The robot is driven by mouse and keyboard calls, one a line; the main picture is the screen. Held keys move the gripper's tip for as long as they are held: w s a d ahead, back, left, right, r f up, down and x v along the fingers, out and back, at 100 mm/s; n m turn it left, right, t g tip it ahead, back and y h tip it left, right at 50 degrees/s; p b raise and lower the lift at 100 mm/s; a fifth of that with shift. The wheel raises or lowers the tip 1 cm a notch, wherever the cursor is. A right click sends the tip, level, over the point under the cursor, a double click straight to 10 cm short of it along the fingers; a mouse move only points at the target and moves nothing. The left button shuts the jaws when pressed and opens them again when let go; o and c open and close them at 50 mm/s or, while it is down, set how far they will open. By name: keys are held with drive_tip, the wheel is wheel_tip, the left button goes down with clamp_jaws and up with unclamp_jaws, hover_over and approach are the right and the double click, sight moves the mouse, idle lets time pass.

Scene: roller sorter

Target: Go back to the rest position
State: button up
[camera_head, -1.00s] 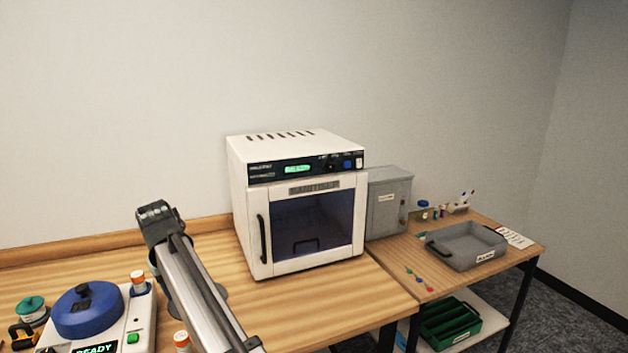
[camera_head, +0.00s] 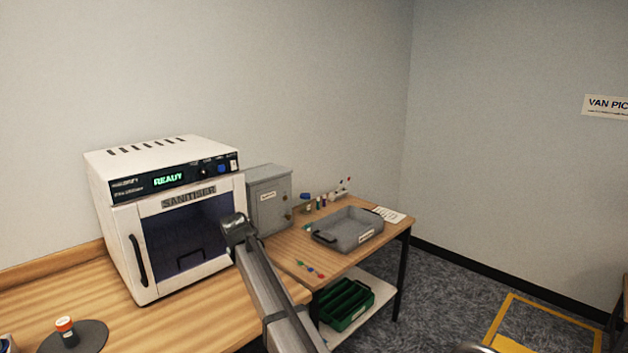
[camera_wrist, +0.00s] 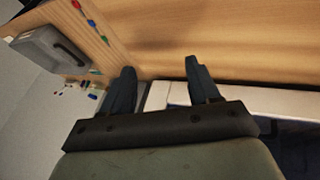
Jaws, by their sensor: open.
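My gripper (camera_wrist: 160,90) shows in the wrist view with its two dark fingers spread apart and nothing between them. Bench wood and a pale edge lie beyond the fingertips. In the head view my arm reaches up from the bottom, in front of the right side of the white sanitiser (camera_head: 165,215). The fingers cannot be made out there. The sanitiser's door is shut and its display reads READY.
A grey cabinet (camera_head: 268,200) stands right of the sanitiser. A grey tray (camera_head: 348,232) sits on the side table, with small coloured pieces (camera_head: 311,269) near its front edge. A green crate (camera_head: 346,305) is on the lower shelf. An orange-capped vial (camera_head: 66,331) stands at lower left.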

drive_tip(key=w+d+f+m+h, duration=0.15)
drive_tip(key=w+d, duration=0.25)
drive_tip(key=d, duration=0.8)
drive_tip(key=w+d+m+h, duration=0.2)
drive_tip(key=w+d+m, duration=0.1)
drive_tip(key=d, duration=0.9)
drive_tip(key=w+d+f+m+h, duration=0.15)
drive_tip(key=w+d, duration=0.25)
drive_tip(key=d, duration=0.7)
drive_tip(key=s+d+f+h, duration=0.1)
drive_tip(key=s+d+f, duration=0.2)
drive_tip(key=d+f, duration=0.35)
drive_tip(key=s+f+g+y, duration=0.3)
drive_tip(key=s+f+g, duration=0.3)
drive_tip(key=s+f, duration=2.55)
drive_tip(key=s+a+f+g+y, duration=0.1)
drive_tip(key=s+f+g, duration=0.1)
drive_tip(key=s, duration=1)
drive_tip(key=s+a+f+m+g+y, duration=0.1)
drive_tip(key=s+f, duration=0.4)
drive_tip(key=s, duration=0.7)
drive_tip(key=s+a+f+m+g+y, duration=0.1)
drive_tip(key=s+a+f+g, duration=0.1)
drive_tip(key=s, duration=1)
wheel_tip(320, 180, down, 2)
drive_tip(key=shift+a+g, duration=0.2)
drive_tip(key=shift+g, duration=0.6)
